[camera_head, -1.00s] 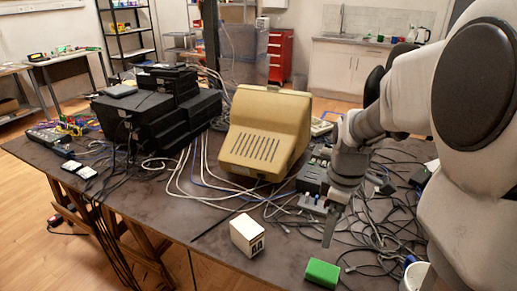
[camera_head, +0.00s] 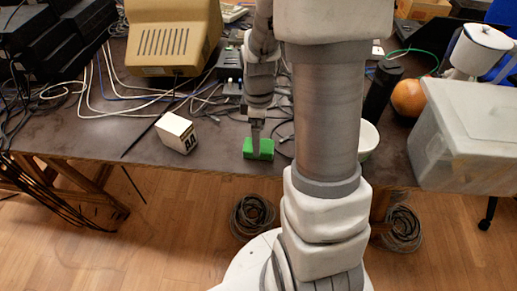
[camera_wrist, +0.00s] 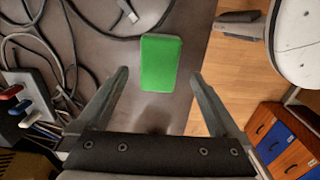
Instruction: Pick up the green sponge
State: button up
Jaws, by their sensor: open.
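The green sponge (camera_head: 262,149) lies on the dark table near its front edge. In the wrist view the sponge (camera_wrist: 160,62) is a flat green rectangle ahead of my gripper (camera_wrist: 158,85), between the lines of its two spread fingers. My gripper is open and empty. In the head view my gripper (camera_head: 256,140) points down right at the sponge and covers a small part of it. Whether it touches the sponge cannot be told.
A white box (camera_head: 176,133) stands left of the sponge, and a white bowl (camera_head: 367,138) stands to its right. Loose cables (camera_wrist: 60,55) lie close to the sponge. A beige monitor (camera_head: 172,38) is behind. A clear plastic bin (camera_head: 465,135) is at the right.

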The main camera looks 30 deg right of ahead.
notch_tip(320, 180, down, 5)
jog(key=shift+w+r+b, duration=0.1)
jog(key=shift+b, duration=0.65)
jog(key=c, duration=1.4)
jog(key=shift+o, duration=0.2)
jog(key=r, duration=0.1)
jog(key=r+p, duration=0.1)
jog(key=r, duration=0.1)
jog(key=r+p, duration=0.1)
jog(key=r, duration=0.1)
jog(key=shift+d, duration=0.25)
jog(key=s+d+r+p, duration=0.1)
jog(key=s+d+r, duration=0.1)
jog(key=d, duration=0.3)
jog(key=s+d+r, duration=0.2)
jog(key=d+r, duration=0.2)
jog(key=d, duration=0.1)
jog(key=shift+s+d+p, duration=0.2)
jog(key=shift+s+p, duration=0.05)
jog(key=shift+p, duration=0.15)
